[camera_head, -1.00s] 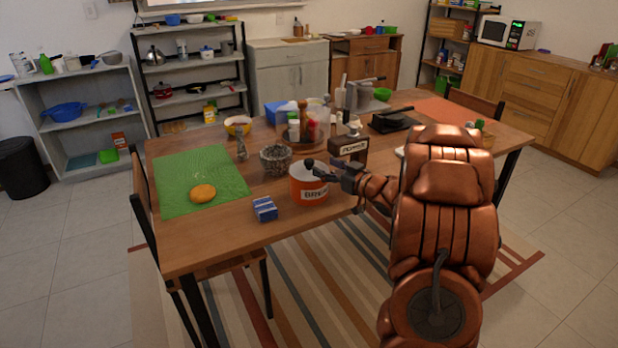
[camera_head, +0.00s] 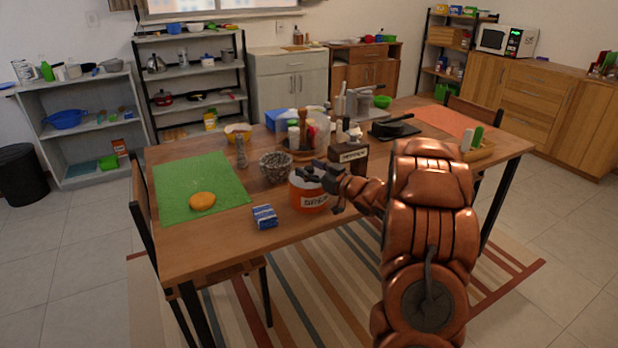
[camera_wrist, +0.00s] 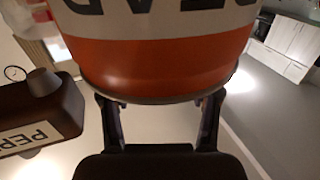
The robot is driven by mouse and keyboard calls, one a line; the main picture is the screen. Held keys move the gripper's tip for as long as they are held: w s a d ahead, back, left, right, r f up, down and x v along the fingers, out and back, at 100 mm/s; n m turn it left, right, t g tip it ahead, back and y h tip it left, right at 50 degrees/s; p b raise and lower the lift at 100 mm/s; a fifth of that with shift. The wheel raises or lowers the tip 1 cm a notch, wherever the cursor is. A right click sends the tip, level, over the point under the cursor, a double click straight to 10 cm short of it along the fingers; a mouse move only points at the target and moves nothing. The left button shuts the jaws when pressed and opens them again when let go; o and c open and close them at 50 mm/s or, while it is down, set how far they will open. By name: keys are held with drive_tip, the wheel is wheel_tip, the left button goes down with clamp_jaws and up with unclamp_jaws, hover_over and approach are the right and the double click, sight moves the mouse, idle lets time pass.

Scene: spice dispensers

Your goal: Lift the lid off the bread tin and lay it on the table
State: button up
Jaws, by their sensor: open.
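The bread tin (camera_head: 306,198), orange with a white lettered label, stands upright on the wooden table (camera_head: 221,240) near its front edge. My gripper (camera_head: 318,172) is at the top of the tin, coming from the right, with its fingers apart. The fingers hide much of the lid in the head view, so I cannot tell the lid's exact outline. In the wrist view the tin (camera_wrist: 165,62) fills the upper middle, its lettering inverted. My open gripper (camera_wrist: 160,101) has one finger at each side of the tin's lower edge there; contact cannot be told.
A dark pepper container (camera_head: 352,158) stands close behind the tin, also in the wrist view (camera_wrist: 42,112). A mesh bowl (camera_head: 276,168) is behind left. A blue-white packet (camera_head: 264,216) lies left of the tin. The green mat (camera_head: 180,178) has bare room around an orange bun (camera_head: 202,201).

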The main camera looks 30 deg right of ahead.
drive_tip(key=shift+w, duration=0.25)
drive_tip(key=shift+c, duration=0.2)
clamp_jaws()
